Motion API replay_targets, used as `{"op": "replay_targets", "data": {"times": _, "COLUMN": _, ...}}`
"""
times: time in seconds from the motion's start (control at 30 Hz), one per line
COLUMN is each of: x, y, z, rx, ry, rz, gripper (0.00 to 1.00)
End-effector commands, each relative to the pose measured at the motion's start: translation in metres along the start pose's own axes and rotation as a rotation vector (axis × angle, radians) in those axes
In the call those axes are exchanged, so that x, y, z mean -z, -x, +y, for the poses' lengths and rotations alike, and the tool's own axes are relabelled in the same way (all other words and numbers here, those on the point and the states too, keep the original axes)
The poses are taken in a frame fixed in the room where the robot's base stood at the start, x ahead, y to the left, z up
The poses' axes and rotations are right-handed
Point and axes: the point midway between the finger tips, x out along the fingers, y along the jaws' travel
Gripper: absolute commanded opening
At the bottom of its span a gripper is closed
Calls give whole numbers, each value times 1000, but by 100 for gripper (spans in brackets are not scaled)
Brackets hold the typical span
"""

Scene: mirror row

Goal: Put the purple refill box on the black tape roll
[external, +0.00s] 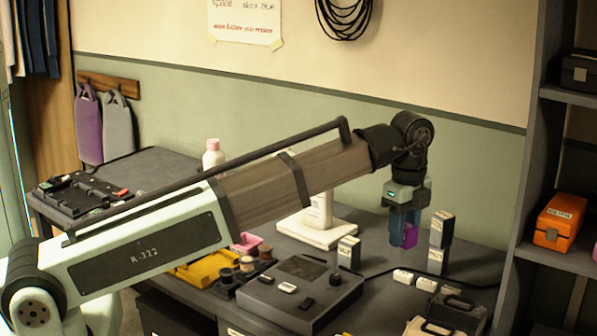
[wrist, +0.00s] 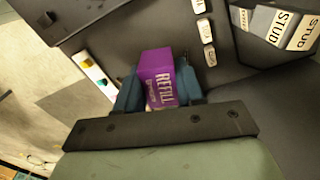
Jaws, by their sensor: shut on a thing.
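The purple refill box (external: 410,235) is between the blue fingers of my gripper (external: 404,232), in the air above the right part of the dark table. In the wrist view the purple box (wrist: 160,78) shows its REFILL label, with my gripper's fingers (wrist: 157,92) shut on its two sides. Several small round rolls stand in a dark holder left of the grey panel device in the external view. A dark one (external: 227,277) is among them, but I cannot tell for sure which is the black tape roll. My gripper is well to the right of them.
Grey-and-white boxes (external: 441,229) are stacked right of my gripper; another (external: 348,253) stands to its left. Small white blocks (external: 426,284) lie in a row below. A grey panel device (external: 300,290) and yellow tray (external: 205,268) occupy the table's front. A shelf (external: 560,258) borders the right.

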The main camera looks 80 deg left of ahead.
Motion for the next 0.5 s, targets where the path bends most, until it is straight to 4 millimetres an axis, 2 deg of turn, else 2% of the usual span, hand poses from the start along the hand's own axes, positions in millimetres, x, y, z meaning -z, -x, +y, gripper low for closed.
{"op": "replay_targets", "data": {"times": 0.03, "x": 1, "y": 16, "z": -2, "rx": 3, "ry": 0, "rz": 1, "gripper": 9}}
{"op": "replay_targets", "data": {"times": 0.1, "x": 1, "y": 34, "z": -2, "rx": 3, "ry": 0, "rz": 1, "gripper": 9}}
{"op": "replay_targets", "data": {"times": 0.3, "x": 0, "y": 75, "z": -2, "rx": 2, "ry": 0, "rz": 1, "gripper": 9}}
{"op": "replay_targets", "data": {"times": 0.43, "x": 0, "y": 97, "z": -2, "rx": 2, "ry": 0, "rz": 1, "gripper": 9}}
{"op": "replay_targets", "data": {"times": 0.5, "x": -12, "y": 95, "z": -11, "rx": 0, "ry": 21, "rz": 0, "gripper": 9}}
